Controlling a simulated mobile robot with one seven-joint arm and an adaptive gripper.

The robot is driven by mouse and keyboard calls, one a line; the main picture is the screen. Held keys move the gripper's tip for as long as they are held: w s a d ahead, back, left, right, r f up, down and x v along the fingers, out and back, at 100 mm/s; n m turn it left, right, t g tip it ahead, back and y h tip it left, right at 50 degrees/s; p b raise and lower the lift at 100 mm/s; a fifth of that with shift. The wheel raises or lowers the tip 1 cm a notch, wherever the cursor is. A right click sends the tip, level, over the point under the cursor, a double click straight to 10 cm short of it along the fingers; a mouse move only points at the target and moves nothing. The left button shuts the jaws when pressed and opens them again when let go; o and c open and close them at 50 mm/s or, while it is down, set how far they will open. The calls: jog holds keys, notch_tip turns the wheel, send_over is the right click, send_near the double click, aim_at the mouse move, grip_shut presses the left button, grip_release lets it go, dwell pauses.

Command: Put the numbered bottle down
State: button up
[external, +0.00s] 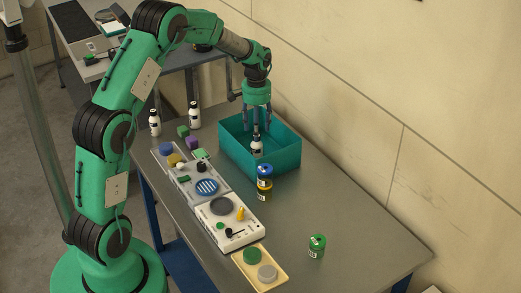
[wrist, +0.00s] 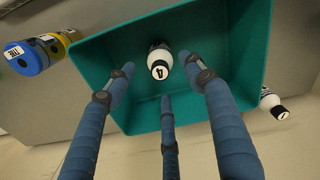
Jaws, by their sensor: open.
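The numbered bottle (wrist: 160,62) is white and black, with a "4" on its white top. It shows inside the teal bin (wrist: 95,58) in the wrist view, top facing the camera. In the external view the bottle (external: 256,147) appears upright by the near wall of the bin (external: 285,158). My gripper (external: 257,122) is just above the bottle. In the wrist view its three fingers (wrist: 160,80) are spread and show gaps to the bottle. The bottle's base is hidden.
A blue can (external: 264,171) sits on a yellow one (external: 264,190) beside the bin. A green can (external: 316,245) stands nearer the front. The right of the table is clear.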

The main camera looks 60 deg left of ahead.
jog(key=shift+r, duration=1)
jog(key=shift+d+r, duration=0.2)
jog(key=shift+r, duration=0.05)
jog(key=s+d+r+m+t, duration=0.1)
jog(key=s+d+r, duration=0.5)
jog(key=d+r, duration=0.35)
jog(key=s+d+r+m+t, duration=0.15)
jog(key=s+d+r, duration=0.35)
jog(key=d+r, duration=0.5)
jog(key=s+d+r+m+t, duration=0.1)
jog(key=s+d, duration=0.5)
jog(key=s, duration=0.6)
jog(key=s+d+r+m+t, duration=0.2)
jog(key=s+d+r, duration=0.2)
jog(key=s, duration=0.9)
jog(key=d, duration=0.3)
jog(key=shift+s+r, duration=0.3)
jog(key=shift+r, duration=0.05)
